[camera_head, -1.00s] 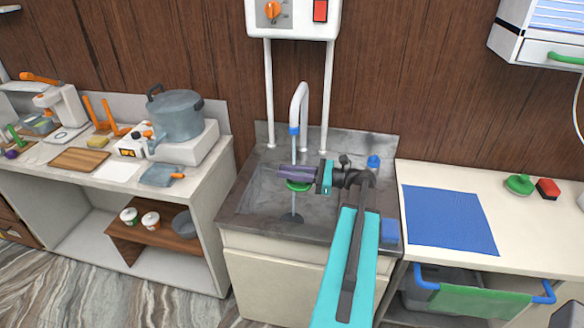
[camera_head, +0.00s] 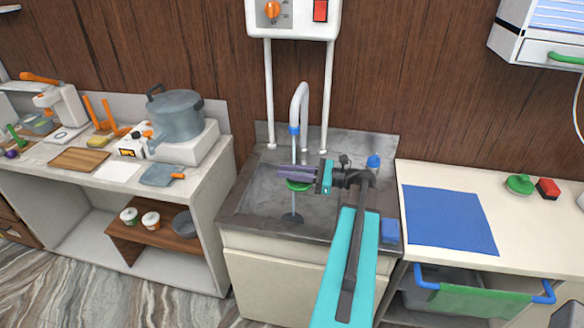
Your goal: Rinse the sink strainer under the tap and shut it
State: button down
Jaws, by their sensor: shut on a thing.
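The sink strainer (camera_head: 299,187) is a green disc. It is held over the sink basin (camera_head: 255,195), in the line of the water. My gripper (camera_head: 284,172), with purple-grey fingers, is shut on the strainer, and the fingers hide its upper side. The tap (camera_head: 302,100) is a grey curved spout with a blue tip, standing behind the basin. A thin stream of water (camera_head: 294,204) shows below the strainer and runs down to the dark drain (camera_head: 292,219). A blue knob (camera_head: 373,161) stands at the back right of the sink, just behind my wrist.
A blue block (camera_head: 390,230) lies on the sink's right front edge. A blue mat (camera_head: 450,220) covers part of the right counter. The left counter carries a large pot (camera_head: 175,115) on a white stove. A control box (camera_head: 293,15) hangs above the tap.

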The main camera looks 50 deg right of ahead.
jog(key=shift+r, duration=0.1)
jog(key=s+a+r+p, duration=0.2)
jog(key=s+r+p, duration=0.1)
jog(key=s+r, duration=0.1)
jog(key=shift+s+a, duration=0.2)
dwell(0.8)
jog(key=shift+f, duration=0.1)
dwell(0.6)
jog(key=w+a+f+n+g+y+b, duration=0.1)
jog(key=w+a+f+b, duration=0.2)
jog(key=a, duration=1)
jog(key=w+a+f+n+g+y+b, duration=0.1)
jog(key=w+a+f+g+y+b, duration=0.1)
jog(key=w+a, duration=0.7)
jog(key=w+a+f+n+g+y+b, duration=0.1)
jog(key=w+a+f+b, duration=0.4)
jog(key=a, duration=1.1)
jog(key=shift+w+a+f+n+y, duration=0.4)
jog(key=shift+w+f+n, duration=0.15)
jog(key=shift+w, duration=0.55)
